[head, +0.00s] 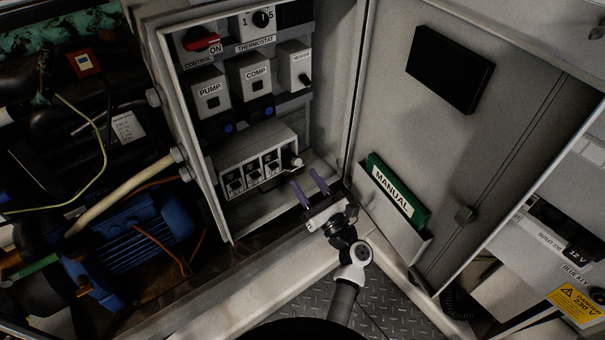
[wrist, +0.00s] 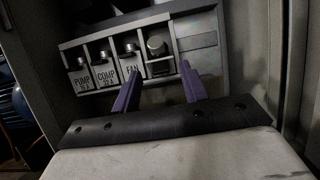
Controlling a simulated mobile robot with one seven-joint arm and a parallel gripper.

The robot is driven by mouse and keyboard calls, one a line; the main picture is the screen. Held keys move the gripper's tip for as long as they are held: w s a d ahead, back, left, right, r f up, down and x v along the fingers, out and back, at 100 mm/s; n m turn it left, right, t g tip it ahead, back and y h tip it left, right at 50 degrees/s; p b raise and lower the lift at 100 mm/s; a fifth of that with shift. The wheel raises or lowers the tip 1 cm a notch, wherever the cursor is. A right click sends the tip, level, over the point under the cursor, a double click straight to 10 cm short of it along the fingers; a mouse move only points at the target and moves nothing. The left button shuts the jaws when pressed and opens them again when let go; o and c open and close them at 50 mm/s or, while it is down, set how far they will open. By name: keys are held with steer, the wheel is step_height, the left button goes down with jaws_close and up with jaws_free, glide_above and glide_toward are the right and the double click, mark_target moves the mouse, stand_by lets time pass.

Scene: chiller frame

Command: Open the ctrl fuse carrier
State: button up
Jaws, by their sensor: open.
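The fuse block (head: 258,150) is a pale housing low in the open cabinet, with a row of fuse carriers. The wrist view shows carriers marked PUMP (wrist: 82,70), COMP (wrist: 106,65) and FAN (wrist: 131,60). Right of FAN is a fourth carrier with a round grey knob (wrist: 156,45); its label is not readable, so I cannot confirm it is ctrl. It also shows at the block's right end in the head view (head: 294,162). My gripper (head: 303,178) is open and empty. In the wrist view, its purple fingers (wrist: 159,76) point toward the fourth carrier, one either side, apparently short of it.
Above the block are PUMP (head: 209,92) and COMP (head: 255,76) units and a red control switch (head: 202,40). Right of my gripper, a green manual (head: 396,192) sits in a door pocket. The cabinet side wall (head: 335,85) stands close on the right.

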mark_target(298, 169)
steer(key=shift+x, duration=1.3)
steer(key=c, duration=0.7)
steer(key=r+g+h+p, duration=0.1)
steer(key=p, duration=0.6)
steer(key=shift+w+r+g+p, duration=0.15)
steer(key=shift+r+g+p, duration=0.1)
steer(key=shift+g+p, duration=0.05)
steer(key=shift+f+p, duration=0.1)
steer(key=shift+p, duration=0.3)
steer(key=shift+f, duration=0.15)
